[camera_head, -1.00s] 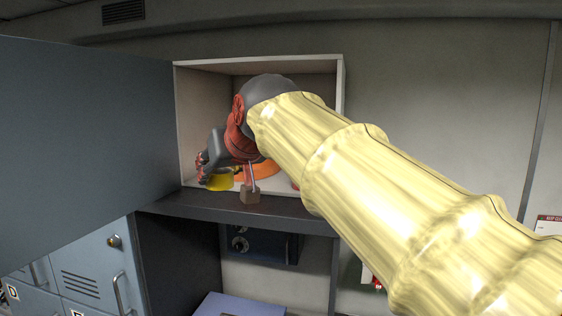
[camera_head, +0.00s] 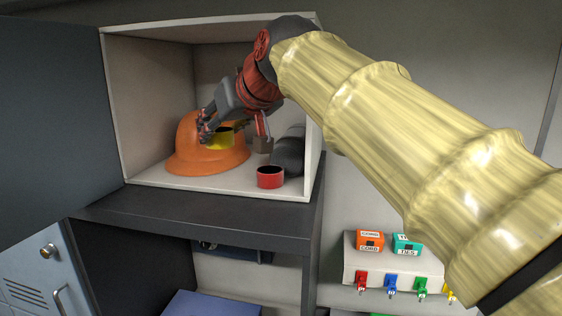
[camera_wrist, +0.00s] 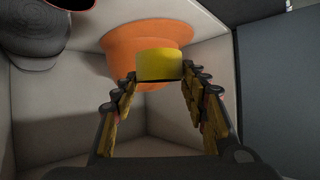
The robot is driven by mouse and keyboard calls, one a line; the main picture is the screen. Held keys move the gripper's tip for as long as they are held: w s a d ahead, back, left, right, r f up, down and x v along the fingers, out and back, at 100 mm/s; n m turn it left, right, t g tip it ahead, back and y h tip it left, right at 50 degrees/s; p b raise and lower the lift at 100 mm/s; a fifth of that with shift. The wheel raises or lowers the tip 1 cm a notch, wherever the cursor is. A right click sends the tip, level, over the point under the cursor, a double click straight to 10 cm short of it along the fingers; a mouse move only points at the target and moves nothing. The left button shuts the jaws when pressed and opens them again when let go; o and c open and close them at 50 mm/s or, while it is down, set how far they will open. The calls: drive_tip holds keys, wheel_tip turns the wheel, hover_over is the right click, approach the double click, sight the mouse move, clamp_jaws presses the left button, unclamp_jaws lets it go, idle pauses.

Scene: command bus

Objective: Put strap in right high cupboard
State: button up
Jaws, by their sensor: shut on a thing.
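The yellow strap (camera_head: 219,138), a short round band, is between my gripper's fingertips (camera_head: 208,130). In the wrist view the strap (camera_wrist: 160,65) spans the gap between the two fingers (camera_wrist: 160,78), and my gripper is shut on it. The open high cupboard (camera_head: 150,100) has pale walls and floor. My gripper reaches into it from the upper right, with the strap in front of an orange helmet (camera_head: 185,155). Whether strap and helmet touch, I cannot tell.
A red round container (camera_head: 270,178) stands at the cupboard's front right, with a dark grey object (camera_head: 290,150) behind it. The open grey door (camera_head: 50,110) stands at left. A dark ledge (camera_head: 200,215) runs below. Orange and teal boxes (camera_head: 370,241) sit lower right.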

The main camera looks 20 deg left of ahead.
drive_tip(key=w+f, duration=0.4)
drive_tip(key=shift+d+f+b, duration=0.15)
drive_tip(key=shift+f+b, duration=0.05)
drive_tip(key=shift+b, duration=0.1)
drive_tip(key=f, duration=0.1)
drive_tip(key=w+f, duration=0.1)
drive_tip(key=f, duration=0.2)
drive_tip(key=shift+w+f+b, duration=0.2)
drive_tip(key=shift+w+b, duration=0.15)
drive_tip(key=shift+s+f, duration=0.1)
drive_tip(key=shift+s, duration=0.1)
drive_tip(key=shift+w+f, duration=0.1)
drive_tip(key=shift+f, duration=0.05)
drive_tip(key=o, duration=1.2)
